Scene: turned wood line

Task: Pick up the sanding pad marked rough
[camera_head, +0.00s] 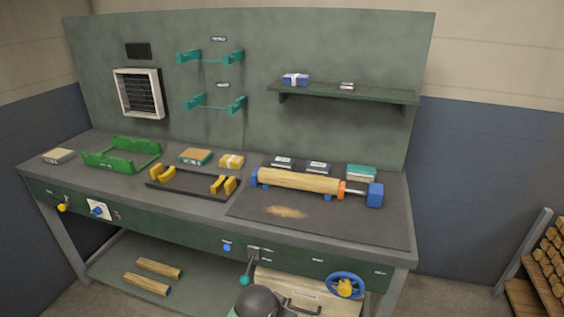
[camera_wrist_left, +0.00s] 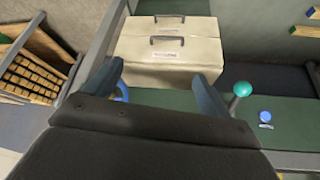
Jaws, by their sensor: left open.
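Several small blocks that could be sanding pads lie on the workbench in the head view, and I cannot read a rough mark on any. A brown-topped block with green sides (camera_head: 195,156) and a yellow block with a pale band (camera_head: 231,161) lie behind the black cradle. A teal block (camera_head: 361,173) lies at the back right, and a cream block (camera_head: 58,156) at the far left. A blue block with a white band (camera_head: 295,79) is on the shelf. My left gripper (camera_wrist_left: 160,86) is open and empty in its wrist view, before a cream box. My right gripper is not in view.
The bench (camera_head: 330,225) holds a green tray (camera_head: 122,157), a black cradle with yellow supports (camera_head: 190,186) and a wooden cylinder (camera_head: 300,180) on a lathe. A teal-knobbed lever (camera_head: 246,280) and blue handwheel (camera_head: 345,285) stand at the front. A shelf (camera_head: 345,93) hangs above.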

